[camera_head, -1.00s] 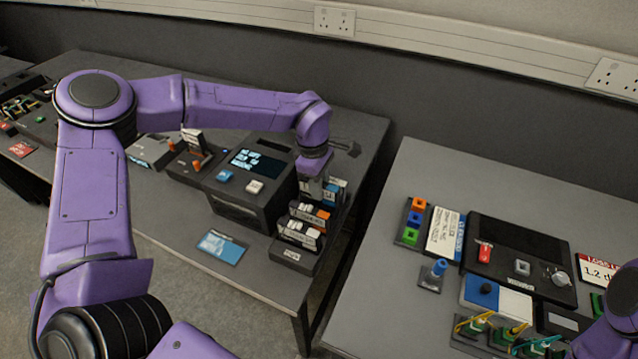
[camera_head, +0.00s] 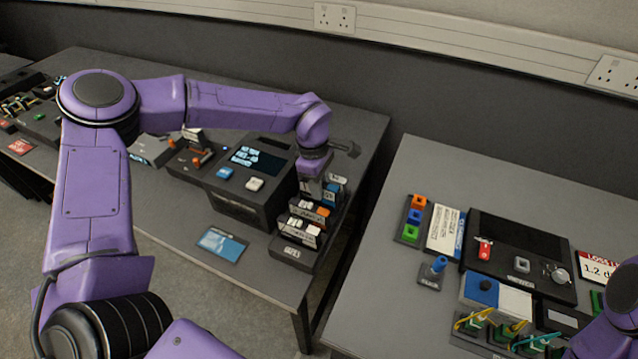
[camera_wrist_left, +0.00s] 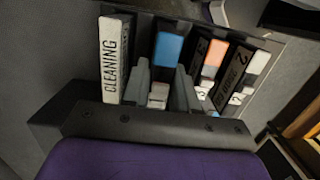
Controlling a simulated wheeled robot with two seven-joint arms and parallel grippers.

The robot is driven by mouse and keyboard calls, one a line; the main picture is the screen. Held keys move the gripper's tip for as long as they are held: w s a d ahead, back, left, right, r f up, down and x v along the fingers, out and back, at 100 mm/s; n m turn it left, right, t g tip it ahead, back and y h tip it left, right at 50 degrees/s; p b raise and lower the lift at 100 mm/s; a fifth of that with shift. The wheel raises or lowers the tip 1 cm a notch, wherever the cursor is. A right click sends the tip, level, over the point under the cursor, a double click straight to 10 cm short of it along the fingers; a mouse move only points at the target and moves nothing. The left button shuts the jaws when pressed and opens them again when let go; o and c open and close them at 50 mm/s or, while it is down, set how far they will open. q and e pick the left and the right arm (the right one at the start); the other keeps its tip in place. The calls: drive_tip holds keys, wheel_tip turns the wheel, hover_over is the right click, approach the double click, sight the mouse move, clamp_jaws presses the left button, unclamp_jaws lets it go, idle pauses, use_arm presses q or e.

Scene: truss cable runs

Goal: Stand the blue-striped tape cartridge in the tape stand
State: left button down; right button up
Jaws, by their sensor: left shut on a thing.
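The tape stand (camera_head: 292,254) is a dark rack on the left table, holding several cartridges in a row. The blue-striped tape cartridge (camera_wrist_left: 168,49) shows its blue end between the fingers of my left gripper (camera_wrist_left: 160,88) in the left wrist view. The left gripper (camera_head: 313,188) is shut on it and points down at the far part of the stand. The cartridge's lower part is hidden, so I cannot tell how deep it sits. My right gripper is out of view; part of its arm shows at the lower right.
A cartridge labelled CLEANING (camera_wrist_left: 112,58) stands left of the fingers; an orange-striped cartridge (camera_wrist_left: 214,55) is to the right. A dark device with a screen (camera_head: 258,160) is close beside the stand. A blue card (camera_head: 222,244) lies in front. A second table (camera_head: 420,165) is to the right.

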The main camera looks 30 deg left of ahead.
use_arm(q)
drive_tip(key=shift+f, duration=1.1)
idle(0.3)
drive_tip(key=shift+c, duration=2.4)
unclamp_jaws()
wheel_tip(320, 180, up, 8)
drive_tip(key=p, duration=0.6)
drive_tip(key=shift+f+p, duration=0.15)
drive_tip(key=shift+p, duration=0.25)
drive_tip(key=shift+f, duration=0.1)
